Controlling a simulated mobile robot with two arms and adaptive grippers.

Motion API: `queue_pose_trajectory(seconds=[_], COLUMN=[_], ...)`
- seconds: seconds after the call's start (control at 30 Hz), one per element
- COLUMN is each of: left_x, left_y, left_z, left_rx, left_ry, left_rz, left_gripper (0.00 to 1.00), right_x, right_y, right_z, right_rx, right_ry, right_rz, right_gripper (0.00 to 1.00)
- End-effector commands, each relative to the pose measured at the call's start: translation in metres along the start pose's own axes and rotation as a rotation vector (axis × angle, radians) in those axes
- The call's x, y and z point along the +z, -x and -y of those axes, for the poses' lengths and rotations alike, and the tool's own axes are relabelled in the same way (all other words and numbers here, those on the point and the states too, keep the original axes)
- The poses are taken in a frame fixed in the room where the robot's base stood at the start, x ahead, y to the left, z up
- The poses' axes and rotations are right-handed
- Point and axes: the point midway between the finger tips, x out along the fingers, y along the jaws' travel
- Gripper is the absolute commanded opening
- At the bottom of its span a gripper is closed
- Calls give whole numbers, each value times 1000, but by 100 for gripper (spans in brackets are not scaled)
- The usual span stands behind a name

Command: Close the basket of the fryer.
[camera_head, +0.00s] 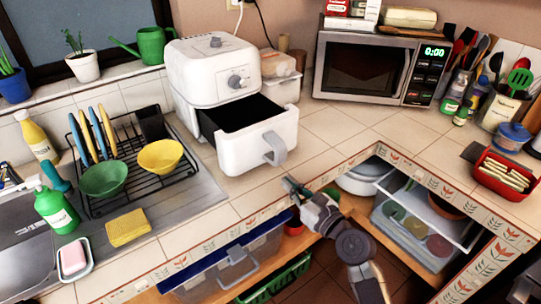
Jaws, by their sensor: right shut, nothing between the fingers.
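The white air fryer (212,70) stands on the tiled counter at the upper centre. Its basket (258,146) is pulled well out toward the front right, showing a dark, empty-looking inside. A grey handle (275,149) is on the basket's front. My right gripper (291,185) is shut and empty at the counter's front edge, a little below and right of the handle and apart from it. Its arm comes up from the bottom right. My left gripper is not in view.
A dish rack (125,175) with green and yellow bowls stands left of the basket. A microwave (366,68) is at the back right. The counter tiles (335,125) right of the basket are clear. Open shelves (425,215) lie below the counter edge.

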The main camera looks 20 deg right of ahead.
Motion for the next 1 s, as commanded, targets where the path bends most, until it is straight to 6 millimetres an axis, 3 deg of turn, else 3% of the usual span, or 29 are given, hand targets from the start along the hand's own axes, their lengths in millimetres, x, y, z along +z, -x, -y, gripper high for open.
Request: queue_pose_trajectory(seconds=[0.23,0.6,0.8,1.0], left_x=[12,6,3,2], left_y=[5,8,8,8], left_z=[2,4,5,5], left_rx=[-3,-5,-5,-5], left_ry=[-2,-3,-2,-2], left_rz=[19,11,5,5], left_gripper=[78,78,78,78], right_x=[3,1,0,0], right_y=[-36,-112,-133,-138], right_z=[0,0,0,0], right_rx=[1,2,0,0], right_ry=[-4,0,-1,0], right_rz=[3,0,-1,0], right_gripper=[0,0,0,0])
